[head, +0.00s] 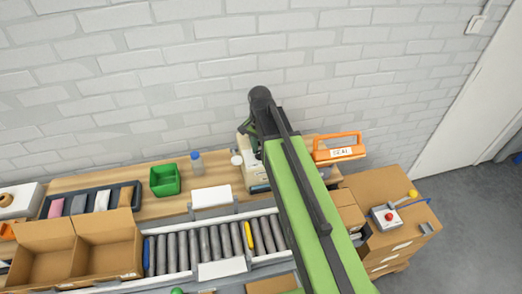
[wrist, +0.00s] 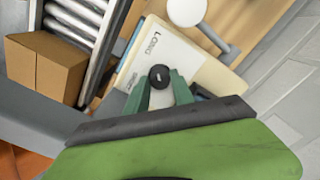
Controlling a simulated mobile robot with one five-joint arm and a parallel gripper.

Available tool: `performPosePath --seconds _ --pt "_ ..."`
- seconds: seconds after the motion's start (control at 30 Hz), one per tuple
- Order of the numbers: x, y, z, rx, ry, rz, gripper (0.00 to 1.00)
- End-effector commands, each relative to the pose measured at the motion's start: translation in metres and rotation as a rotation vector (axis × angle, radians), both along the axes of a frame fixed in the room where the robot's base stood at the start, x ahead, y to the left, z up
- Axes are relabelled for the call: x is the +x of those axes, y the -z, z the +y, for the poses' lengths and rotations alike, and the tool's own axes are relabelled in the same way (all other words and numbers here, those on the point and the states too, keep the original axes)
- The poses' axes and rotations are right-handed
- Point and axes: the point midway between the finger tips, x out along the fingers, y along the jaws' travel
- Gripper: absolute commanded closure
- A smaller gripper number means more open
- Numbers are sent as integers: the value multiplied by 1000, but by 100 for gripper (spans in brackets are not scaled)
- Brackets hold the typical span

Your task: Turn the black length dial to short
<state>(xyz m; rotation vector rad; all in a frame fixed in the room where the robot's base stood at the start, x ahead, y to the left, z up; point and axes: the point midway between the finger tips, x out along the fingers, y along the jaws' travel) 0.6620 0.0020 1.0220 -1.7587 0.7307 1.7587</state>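The black length dial (wrist: 159,77) is a small round knob with a pale mark. It sits on the white label plate (wrist: 172,55) of a cream machine, which also shows in the head view (head: 250,170). The label reads LONG on one side; smaller lettering at the other side is hard to read. My gripper (wrist: 161,86) is open, with its green fingers apart on either side of the dial's near edge. I cannot tell whether they touch it. In the head view my arm hides the dial.
A white round knob (wrist: 187,10) on an arm stands beyond the dial. A roller conveyor (head: 205,248) runs in front of the bench. A green bin (head: 165,180), a bottle (head: 196,163) and an orange SEAL tool (head: 339,149) are nearby. Cardboard boxes (head: 385,195) stand at right.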

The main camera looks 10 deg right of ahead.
Motion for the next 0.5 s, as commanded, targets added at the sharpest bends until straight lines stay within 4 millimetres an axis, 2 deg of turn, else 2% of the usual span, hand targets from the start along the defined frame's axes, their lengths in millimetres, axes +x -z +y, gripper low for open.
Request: performPosePath --seconds 0.03,0.2,0.33,0.5 --pt "0 0 0 0 0 0 79" --pt "0 0 0 0 0 0 100" --pt "0 0 -4 0 -1 0 100" --pt "0 0 -1 -2 -15 1 100"
